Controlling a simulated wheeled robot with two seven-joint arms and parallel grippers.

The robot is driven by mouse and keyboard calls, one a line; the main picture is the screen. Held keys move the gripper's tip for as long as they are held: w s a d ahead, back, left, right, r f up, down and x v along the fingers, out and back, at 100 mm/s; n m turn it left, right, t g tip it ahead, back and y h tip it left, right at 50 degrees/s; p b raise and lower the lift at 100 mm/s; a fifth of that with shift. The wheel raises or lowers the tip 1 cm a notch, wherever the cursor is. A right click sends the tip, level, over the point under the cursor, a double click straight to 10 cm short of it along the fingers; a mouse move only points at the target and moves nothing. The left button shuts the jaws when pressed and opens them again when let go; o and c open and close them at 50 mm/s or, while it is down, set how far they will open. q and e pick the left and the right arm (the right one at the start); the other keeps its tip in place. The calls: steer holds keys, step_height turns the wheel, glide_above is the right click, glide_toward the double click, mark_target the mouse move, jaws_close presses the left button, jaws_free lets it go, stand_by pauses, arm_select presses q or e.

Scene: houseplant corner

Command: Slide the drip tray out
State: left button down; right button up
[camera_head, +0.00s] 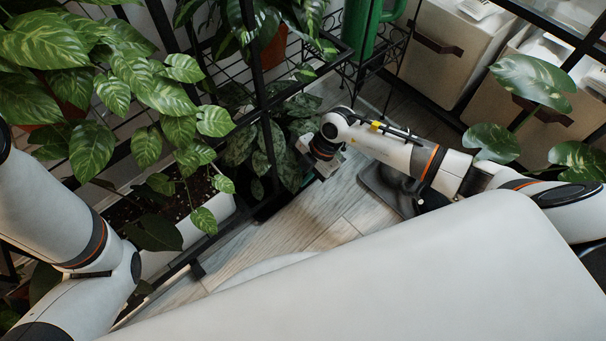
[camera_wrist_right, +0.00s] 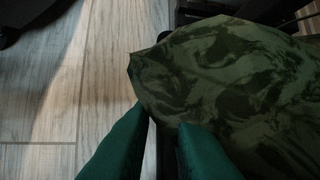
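A dark tray edge (camera_head: 268,208) shows low on the floor beneath the leafy plants in the head view, mostly covered by leaves; I take it for the drip tray. My right gripper (camera_head: 322,165) is down beside these leaves, at the tray's right end. In the right wrist view its two green fingers (camera_wrist_right: 162,125) stand apart, with a narrow dark strip (camera_wrist_right: 167,155) between them, nearer the right finger. A large mottled leaf (camera_wrist_right: 225,85) hides most of what lies beyond. My left arm shows at the left, but its gripper is out of view.
A white planter (camera_head: 205,220) with a variegated plant stands at the left, by a black rack. A green watering can (camera_head: 368,30) stands at the top. Beige storage bins (camera_head: 450,45) are at the upper right. Wood floor (camera_head: 325,215) lies clear in the middle.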

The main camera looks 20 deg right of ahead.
mark_target(286, 202)
steer(key=b+x, duration=0.8)
steer(key=x, duration=0.4)
steer(key=shift+r, duration=0.1)
jaws_close()
steer(key=shift+s+d, duration=0.1)
steer(key=shift+s, duration=0.05)
